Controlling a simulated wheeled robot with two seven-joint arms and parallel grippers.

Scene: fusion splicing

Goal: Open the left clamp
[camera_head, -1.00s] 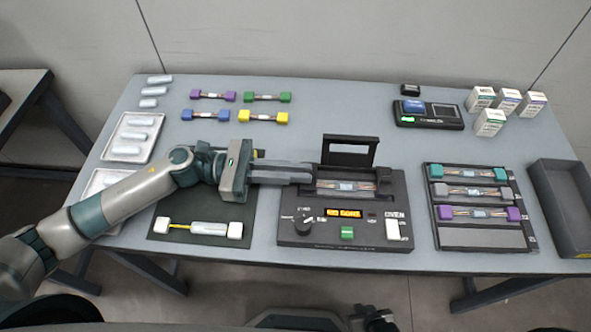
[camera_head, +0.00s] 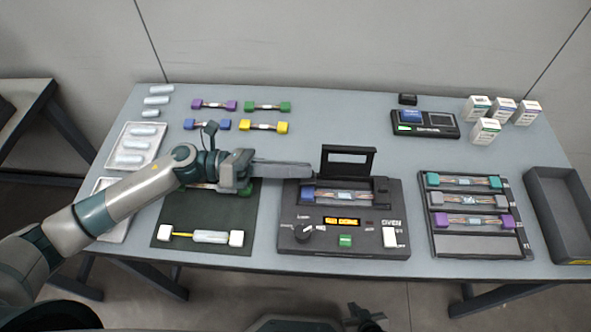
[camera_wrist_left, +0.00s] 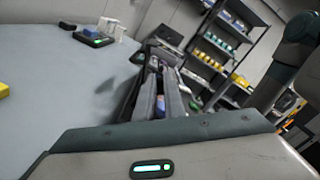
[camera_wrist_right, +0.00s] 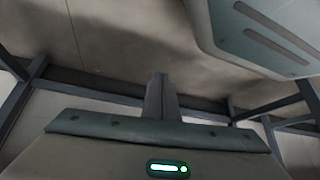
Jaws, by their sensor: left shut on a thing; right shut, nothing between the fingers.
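The splicer (camera_head: 345,262) is a dark box with its windowed lid (camera_head: 348,158) standing open. A fibre piece (camera_head: 340,194) lies across its bay, with a blue block (camera_head: 308,192) at the left end. My left gripper (camera_head: 312,172) reaches in from the left, fingers over the bay's left end. It is shut on the left clamp, which is mostly hidden by the fingers. In the left wrist view the fingers (camera_wrist_left: 160,75) look close together, with blue beside them. My right gripper (camera_wrist_right: 158,85) is shut and empty below table level.
A dark mat (camera_head: 185,220) with a white-ended yellow fibre piece lies left of the splicer. A rack (camera_head: 480,240) of coloured holders and a dark bin (camera_head: 560,220) stand to the right. Coloured pairs, white boxes and a small dark device (camera_head: 425,124) lie behind.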

